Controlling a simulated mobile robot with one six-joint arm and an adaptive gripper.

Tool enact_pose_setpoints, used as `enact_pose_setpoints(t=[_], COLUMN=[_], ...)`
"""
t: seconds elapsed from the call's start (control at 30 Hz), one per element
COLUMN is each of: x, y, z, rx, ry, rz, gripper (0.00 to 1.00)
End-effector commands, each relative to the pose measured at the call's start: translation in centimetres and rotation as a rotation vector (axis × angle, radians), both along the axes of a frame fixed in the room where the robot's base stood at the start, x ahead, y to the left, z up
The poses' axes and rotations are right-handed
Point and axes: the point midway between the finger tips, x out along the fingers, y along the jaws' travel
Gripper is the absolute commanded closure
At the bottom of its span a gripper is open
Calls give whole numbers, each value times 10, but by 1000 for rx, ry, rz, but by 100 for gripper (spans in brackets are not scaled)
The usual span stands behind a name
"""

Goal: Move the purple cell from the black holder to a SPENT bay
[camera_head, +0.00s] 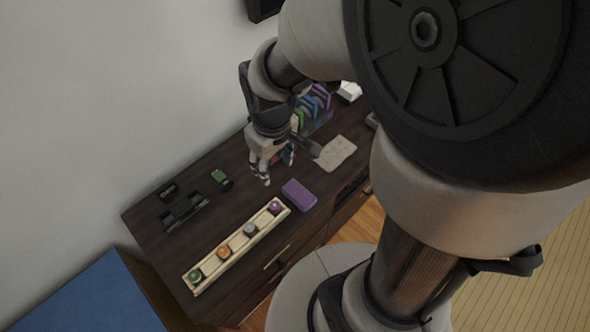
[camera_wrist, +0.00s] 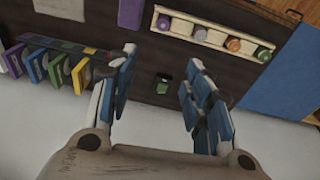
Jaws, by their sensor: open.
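A cream tray (camera_head: 210,271) on the dark cabinet holds a row of round-topped pieces; the purple-topped one (camera_head: 275,207) sits at its right end. In the wrist view the tray (camera_wrist: 182,33) lies at the top, with the purple top (camera_wrist: 163,22) at its left end. A black holder-like object (camera_head: 183,210) lies left of the tray; I see no purple in it. No SPENT label is readable. My gripper (camera_head: 262,177) is above the cabinet top, behind a purple block (camera_head: 299,194). In the wrist view its fingers (camera_wrist: 160,65) are apart with nothing between them.
A green-and-black item (camera_head: 220,178) and a small black item (camera_head: 168,190) lie toward the wall. A rack of coloured upright pieces (camera_head: 315,105) stands at the back right, beside a pale sheet (camera_head: 335,152). A blue-topped surface (camera_head: 90,295) is at the lower left.

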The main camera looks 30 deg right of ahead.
Motion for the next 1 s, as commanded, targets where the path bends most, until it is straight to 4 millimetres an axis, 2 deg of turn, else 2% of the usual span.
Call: enact_pose_setpoints(t=[0.03, 0.2, 0.3, 0.4, 0.6, 1.0], x=[-9, -52, -79, -101, -125, -127], y=[0, 0, 0, 0, 0, 0], z=[25, 83, 106, 121, 131, 132], rx=[5, 31, 50, 67, 88, 89], ry=[-40, -134, -185, -224, -262, -264], rz=[-32, -150, -214, -264, -319, -325], gripper=[54, 54, 54, 54, 54, 54])
